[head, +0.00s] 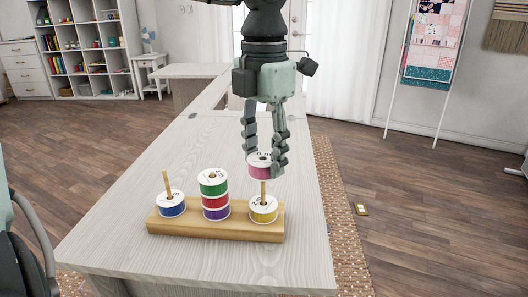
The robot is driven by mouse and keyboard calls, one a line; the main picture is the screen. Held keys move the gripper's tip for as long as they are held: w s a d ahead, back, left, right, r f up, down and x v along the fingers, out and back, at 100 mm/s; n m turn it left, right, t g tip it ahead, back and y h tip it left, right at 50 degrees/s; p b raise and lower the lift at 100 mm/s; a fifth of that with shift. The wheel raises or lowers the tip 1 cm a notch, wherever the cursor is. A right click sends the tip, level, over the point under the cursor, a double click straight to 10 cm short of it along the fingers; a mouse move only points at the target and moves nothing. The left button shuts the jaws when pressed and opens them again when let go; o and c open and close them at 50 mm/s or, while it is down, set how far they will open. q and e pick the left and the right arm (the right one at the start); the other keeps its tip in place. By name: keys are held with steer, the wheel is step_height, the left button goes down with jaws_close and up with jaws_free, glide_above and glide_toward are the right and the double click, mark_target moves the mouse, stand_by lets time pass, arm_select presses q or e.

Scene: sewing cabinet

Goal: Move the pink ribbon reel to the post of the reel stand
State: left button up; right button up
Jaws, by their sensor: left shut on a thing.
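My left gripper (265,160) points down and is shut on the pink ribbon reel (259,170). The pink reel is upright over the right post (263,190) of the wooden reel stand (190,230). The post's top is hidden at the reel's underside, and I cannot tell whether it has entered the hole. A yellow reel (263,211) sits low on that post, with a gap below the pink reel. My right gripper is not in view.
A blue reel (171,206) is on the left post. Green (214,186), red (215,202) and purple (216,213) reels are stacked on the middle post. The pale table (200,150) is clear behind the stand.

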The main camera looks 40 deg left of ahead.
arm_select(q)
steer(key=shift+f+b, duration=1.2)
steer(key=shift+f, duration=0.2)
steer(key=o, duration=1.1)
steer(key=shift+c, duration=0.2)
steer(key=shift+r, duration=0.1)
step_height(320, 180, up, 12)
